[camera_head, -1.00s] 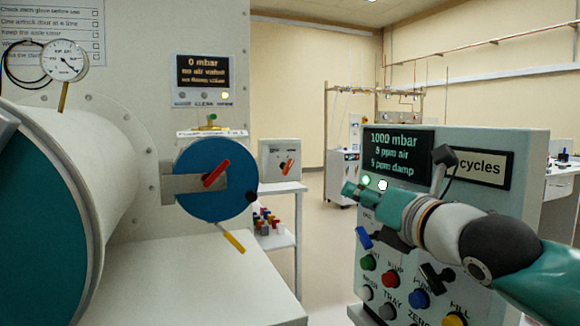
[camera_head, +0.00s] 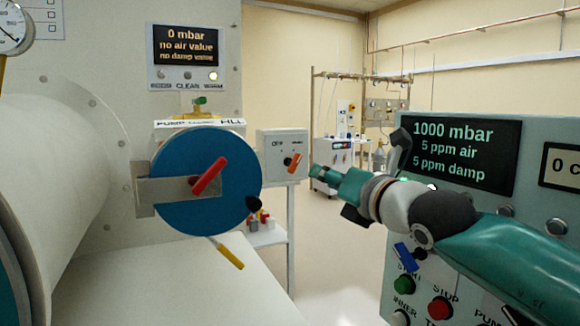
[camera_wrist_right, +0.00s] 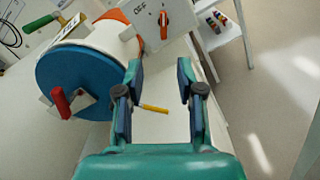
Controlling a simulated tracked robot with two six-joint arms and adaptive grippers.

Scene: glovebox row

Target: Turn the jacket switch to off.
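A pale box with an orange-red knob (camera_head: 292,163) stands beyond the blue round door; I take it as the jacket switch box (camera_head: 272,148). Its knob is tilted in the head view. My right gripper (camera_head: 314,170) is just right of the box in the head view. In the right wrist view its two fingers (camera_wrist_right: 159,72) are apart, with nothing between them, short of the knob. My left gripper is not in view.
The blue round door (camera_head: 215,205) with a red handle (camera_head: 209,177) stands left of the box. A control panel (camera_head: 540,225) with buttons stands behind my right arm. A shelf (camera_head: 270,237) with small coloured items is below the box. Open floor lies between.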

